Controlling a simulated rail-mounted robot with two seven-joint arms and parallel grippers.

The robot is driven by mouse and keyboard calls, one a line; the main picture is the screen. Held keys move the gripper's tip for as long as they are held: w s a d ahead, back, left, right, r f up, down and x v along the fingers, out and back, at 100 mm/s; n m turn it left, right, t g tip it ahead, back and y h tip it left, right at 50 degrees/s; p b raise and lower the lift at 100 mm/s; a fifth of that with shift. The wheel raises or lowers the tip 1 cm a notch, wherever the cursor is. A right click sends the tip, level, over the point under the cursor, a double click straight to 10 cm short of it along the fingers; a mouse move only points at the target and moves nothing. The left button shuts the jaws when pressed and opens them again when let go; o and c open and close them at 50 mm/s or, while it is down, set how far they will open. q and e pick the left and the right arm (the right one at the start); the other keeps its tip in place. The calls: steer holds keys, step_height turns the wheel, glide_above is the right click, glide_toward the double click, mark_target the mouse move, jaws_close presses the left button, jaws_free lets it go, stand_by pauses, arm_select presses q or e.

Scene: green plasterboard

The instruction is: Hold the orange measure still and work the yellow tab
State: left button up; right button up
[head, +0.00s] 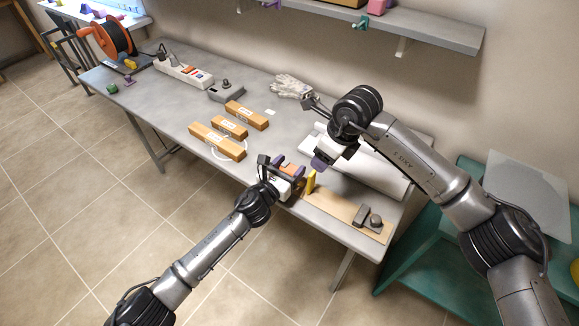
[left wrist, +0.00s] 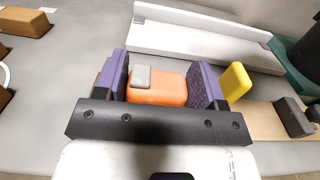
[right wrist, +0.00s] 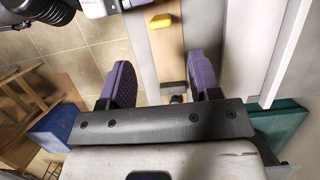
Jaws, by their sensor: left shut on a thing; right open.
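The orange measure (left wrist: 158,88), with a grey piece on top, sits between the purple fingers of my left gripper (left wrist: 160,82), which is shut on it. In the head view the measure (head: 288,169) is partly covered by my left gripper (head: 285,172) at the table's front edge. The yellow tab (head: 311,181) stands just right of it, and in the left wrist view (left wrist: 236,81) it is just outside the right finger. My right gripper (head: 320,158) is open and empty above and behind the tab. In the right wrist view the tab (right wrist: 161,21) lies beyond my open fingers (right wrist: 165,85).
A tan board (head: 338,205) with a dark grey block (head: 361,215) lies along the front edge. A white channel-shaped piece (head: 378,178) lies behind it. Several brown boxes (head: 229,127) and a pale glove (head: 291,86) are on the table (head: 180,112). A shelf (head: 420,27) overhangs the back.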

mark_target(314, 173)
steer(key=shift+x, duration=5.25)
steer(key=shift+f, duration=0.1)
steer(key=c, duration=0.8)
steer(key=shift+c, duration=0.2)
